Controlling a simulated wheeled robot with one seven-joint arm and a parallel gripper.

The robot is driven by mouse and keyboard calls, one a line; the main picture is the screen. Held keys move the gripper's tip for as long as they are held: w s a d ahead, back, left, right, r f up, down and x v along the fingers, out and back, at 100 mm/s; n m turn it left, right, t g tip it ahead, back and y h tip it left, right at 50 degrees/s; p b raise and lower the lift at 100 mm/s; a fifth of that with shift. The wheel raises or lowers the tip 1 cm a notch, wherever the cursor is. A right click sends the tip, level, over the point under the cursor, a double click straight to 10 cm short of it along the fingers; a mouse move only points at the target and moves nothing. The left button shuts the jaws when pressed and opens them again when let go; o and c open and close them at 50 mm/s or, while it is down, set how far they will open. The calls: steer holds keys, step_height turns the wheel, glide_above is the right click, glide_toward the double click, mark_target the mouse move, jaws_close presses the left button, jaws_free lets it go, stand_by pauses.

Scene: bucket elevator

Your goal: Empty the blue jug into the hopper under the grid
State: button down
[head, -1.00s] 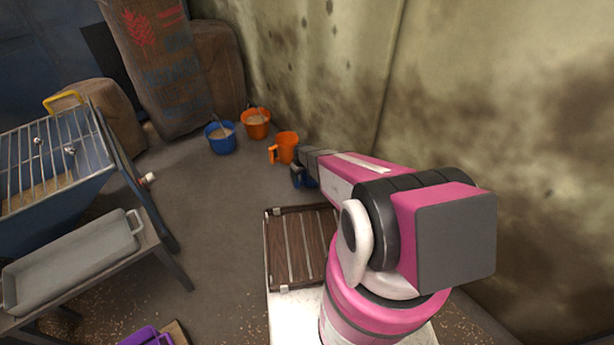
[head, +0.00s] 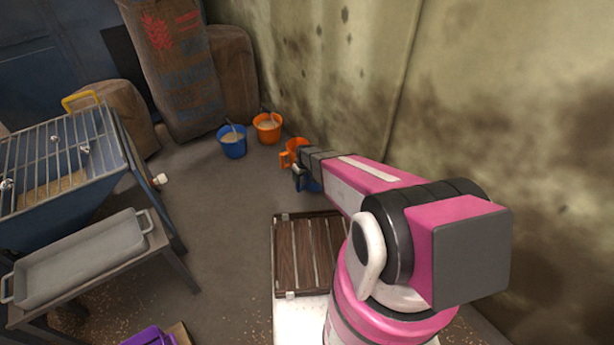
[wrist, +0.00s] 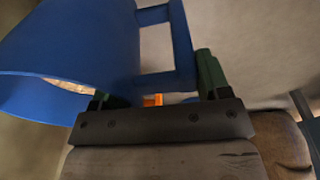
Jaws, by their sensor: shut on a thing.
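The blue jug (wrist: 75,45) fills the upper left of the wrist view, with some pale grain visible inside its mouth. My gripper (wrist: 155,92) is shut on its square handle (wrist: 182,45). In the head view the jug (head: 313,184) is mostly hidden behind my arm, beside the orange jug. The blue hopper (head: 50,210) stands at the left under the metal grid (head: 55,150), with grain visible below the bars. Small shiny pieces lie on the grid.
An orange jug (head: 290,156), a blue bucket (head: 232,143) and an orange bucket (head: 267,129) stand on the floor by the wall. A grey tray (head: 85,258) sits on a bench before the hopper. Sacks (head: 170,70) stand behind.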

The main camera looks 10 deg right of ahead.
steer(key=s+a+r, duration=0.3)
steer(key=a+r, duration=0.1)
steer(key=a, duration=0.1)
steer(key=shift+s, duration=0.4)
steer(key=shift+a, duration=0.1)
